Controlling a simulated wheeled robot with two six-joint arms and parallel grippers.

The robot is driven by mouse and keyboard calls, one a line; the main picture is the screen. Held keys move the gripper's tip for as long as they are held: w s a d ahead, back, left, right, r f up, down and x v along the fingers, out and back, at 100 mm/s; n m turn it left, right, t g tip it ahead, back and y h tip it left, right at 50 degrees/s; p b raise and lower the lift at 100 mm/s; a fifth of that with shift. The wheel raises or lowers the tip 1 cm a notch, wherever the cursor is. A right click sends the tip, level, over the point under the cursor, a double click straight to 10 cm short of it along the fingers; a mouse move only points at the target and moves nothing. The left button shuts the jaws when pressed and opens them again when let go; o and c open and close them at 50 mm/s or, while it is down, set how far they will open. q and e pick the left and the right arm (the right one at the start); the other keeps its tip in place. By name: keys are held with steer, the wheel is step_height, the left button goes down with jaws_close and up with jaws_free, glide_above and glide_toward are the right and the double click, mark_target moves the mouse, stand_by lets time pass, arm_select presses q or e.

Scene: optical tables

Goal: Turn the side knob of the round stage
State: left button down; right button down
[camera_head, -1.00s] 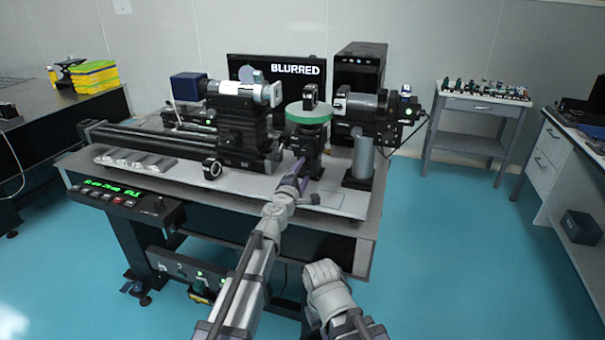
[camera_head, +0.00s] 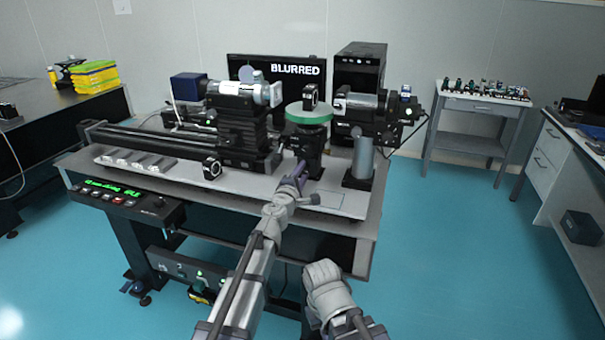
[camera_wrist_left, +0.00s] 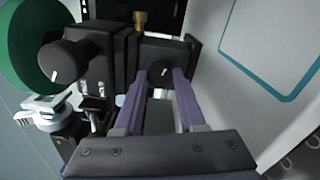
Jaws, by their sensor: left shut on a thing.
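The round stage (camera_head: 309,113) has a green disc top on a black body and stands right of the table's middle, with a small black mount (camera_head: 310,92) on it. In the left wrist view, its green disc (camera_wrist_left: 30,50) is at the upper left. My left gripper (camera_head: 299,170) reaches the front of the stage. The left wrist view shows its purple fingers (camera_wrist_left: 160,82) shut on a dark side knob (camera_wrist_left: 160,71) with a white mark. A larger black knob (camera_wrist_left: 66,64) with a white mark sits left of it.
A lens barrel assembly (camera_head: 240,115) stands left of the stage, and another instrument on a post (camera_head: 363,155) stands close on its right. A monitor (camera_head: 285,72) behind reads BLURRED. A control panel (camera_head: 128,198) hangs at the table's front left.

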arm_select(q)
steer(key=shift+m, duration=1.5)
steer(key=c, duration=0.5)
jaws_free()
steer(key=shift+s, duration=0.1)
steer(key=shift+v, duration=3.8)
